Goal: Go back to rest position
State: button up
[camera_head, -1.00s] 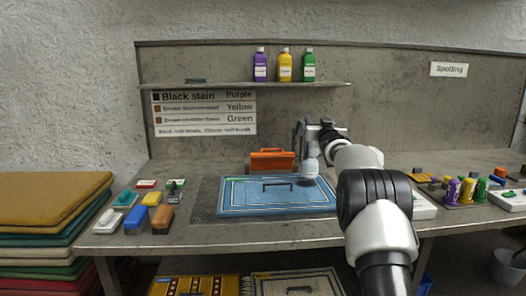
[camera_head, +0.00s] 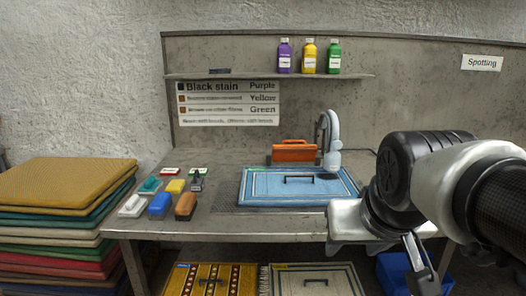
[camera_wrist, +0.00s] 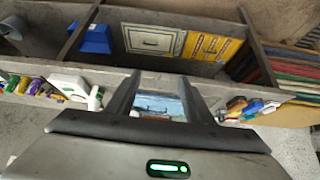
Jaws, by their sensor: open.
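My gripper (camera_wrist: 160,88) is open and empty in the wrist view, with its two dark fingers spread apart. Part of the blue rug (camera_wrist: 158,107) shows between them. In the head view my arm is folded at the right, with its hand in front of the table's front edge; the fingertips are hard to make out there. The blue rug (camera_head: 298,193), with a black handle-like mark, lies flat on the grey table (camera_head: 225,229), apart from my gripper. A pale, curved spray-head-like tool (camera_head: 332,150) stands upright behind the rug.
An orange box (camera_head: 294,151) sits behind the rug. Several brushes and blocks, including a blue one (camera_head: 159,205), lie at the table's left. A rug stack (camera_head: 65,185) stands left. Bottles (camera_head: 309,57) stand on the shelf. A blue bin (camera_head: 396,272) is below the table.

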jog(key=s+a+f+g, duration=0.1)
jog(key=s+f, duration=0.3)
jog(key=s, duration=0.3)
notch_tip(320, 180, up, 23)
jog(key=p, duration=2.3)
jog(key=shift+p, duration=0.3)
jog(key=shift+s+a, duration=0.1)
